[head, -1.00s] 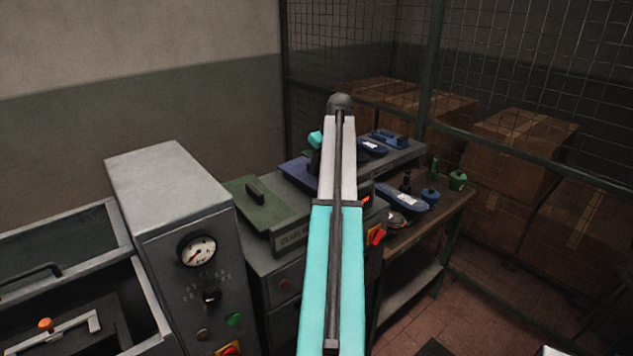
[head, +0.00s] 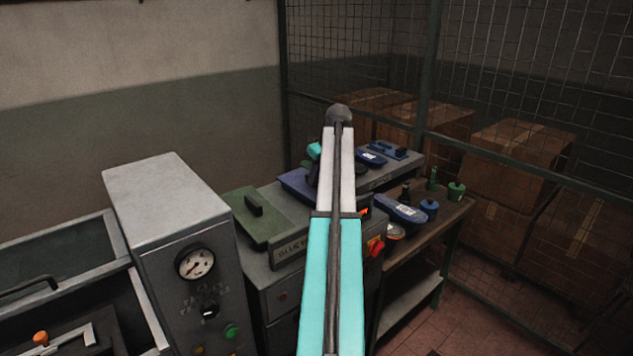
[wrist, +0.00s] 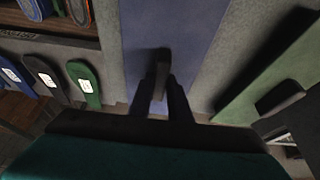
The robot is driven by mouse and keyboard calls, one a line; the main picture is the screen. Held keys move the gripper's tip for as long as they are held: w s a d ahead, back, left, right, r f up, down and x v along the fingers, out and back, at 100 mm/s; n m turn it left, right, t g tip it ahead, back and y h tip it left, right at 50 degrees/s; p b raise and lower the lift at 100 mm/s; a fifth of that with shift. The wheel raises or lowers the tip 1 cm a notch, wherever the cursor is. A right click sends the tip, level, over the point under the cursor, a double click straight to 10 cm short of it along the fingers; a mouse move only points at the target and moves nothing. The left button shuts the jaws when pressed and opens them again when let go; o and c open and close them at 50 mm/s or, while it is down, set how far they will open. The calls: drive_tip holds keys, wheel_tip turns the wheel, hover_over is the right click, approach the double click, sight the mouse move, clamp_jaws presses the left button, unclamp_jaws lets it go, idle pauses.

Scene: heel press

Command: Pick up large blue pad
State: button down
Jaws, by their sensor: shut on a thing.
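The large blue pad (wrist: 200,45) fills the middle of the wrist view, flat and blue with a dark upright handle (wrist: 162,68). My gripper (wrist: 163,92) is shut on that handle, one dark finger on each side. In the head view the large blue pad (head: 295,184) shows left of my arm, over the grey bench with the lettered front. My arm hides its right part and most of the gripper. I cannot tell whether the pad rests on the bench or is slightly raised.
A green pad with a handle (head: 258,218) lies left of the blue pad. A grey gauge cabinet (head: 178,215) stands further left. A smaller blue pad (head: 394,150) and a side table (head: 450,213) with shoe-shaped pieces and pots are right. A wire fence (head: 520,60) stands behind.

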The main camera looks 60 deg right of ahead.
wheel_tip(320, 180, up, 18)
drive_tip(key=b, duration=0.6)
idle(0.4)
idle(0.8)
